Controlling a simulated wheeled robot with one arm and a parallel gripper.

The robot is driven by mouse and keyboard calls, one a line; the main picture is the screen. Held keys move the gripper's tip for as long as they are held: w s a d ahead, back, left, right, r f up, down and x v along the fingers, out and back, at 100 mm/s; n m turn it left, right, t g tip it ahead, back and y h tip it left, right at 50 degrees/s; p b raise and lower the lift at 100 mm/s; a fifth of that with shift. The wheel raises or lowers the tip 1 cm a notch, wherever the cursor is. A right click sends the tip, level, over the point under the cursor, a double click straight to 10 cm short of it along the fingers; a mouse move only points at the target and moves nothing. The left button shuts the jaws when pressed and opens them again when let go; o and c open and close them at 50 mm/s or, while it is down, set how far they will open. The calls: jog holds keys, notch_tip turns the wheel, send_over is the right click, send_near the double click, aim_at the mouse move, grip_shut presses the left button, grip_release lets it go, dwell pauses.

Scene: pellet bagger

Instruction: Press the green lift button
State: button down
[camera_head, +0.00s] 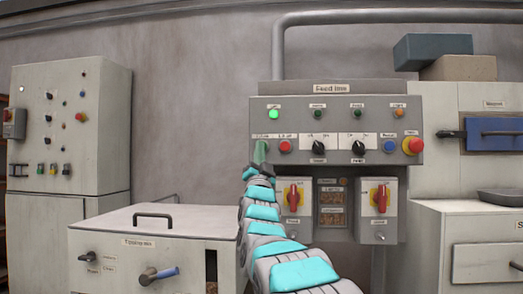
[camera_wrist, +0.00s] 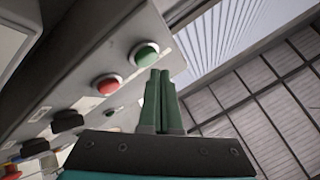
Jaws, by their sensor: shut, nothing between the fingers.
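The green button (camera_wrist: 146,55) shows in the wrist view as a round domed cap in a metal ring on the grey panel, beside a red button (camera_wrist: 107,85). In the head view my gripper hides the green button, left of the same red button (camera_head: 285,146). My gripper (camera_head: 261,148) is shut and empty, with its green fingers pointing at the panel. In the wrist view its fingertips (camera_wrist: 160,72) lie just below and right of the green cap. I cannot tell whether they touch it.
The panel (camera_head: 385,113) carries a lit green lamp (camera_head: 274,114), black knobs, a blue button (camera_head: 390,146) and a red stop button (camera_head: 413,145). Below are two red-handled switches (camera_head: 293,196). A low cabinet (camera_head: 190,220) stands left of my arm.

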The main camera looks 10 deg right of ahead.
jog(key=shift+s, duration=0.2)
jog(key=s+b, duration=0.1)
jog(key=s+a+b, duration=0.1)
jog(key=s, duration=0.1)
jog(key=s+a, duration=0.1)
jog(key=s, duration=0.1)
jog(key=shift+s+b, duration=0.2)
jog(key=shift+b, duration=0.2)
jog(key=shift+f, duration=0.1)
dwell(0.4)
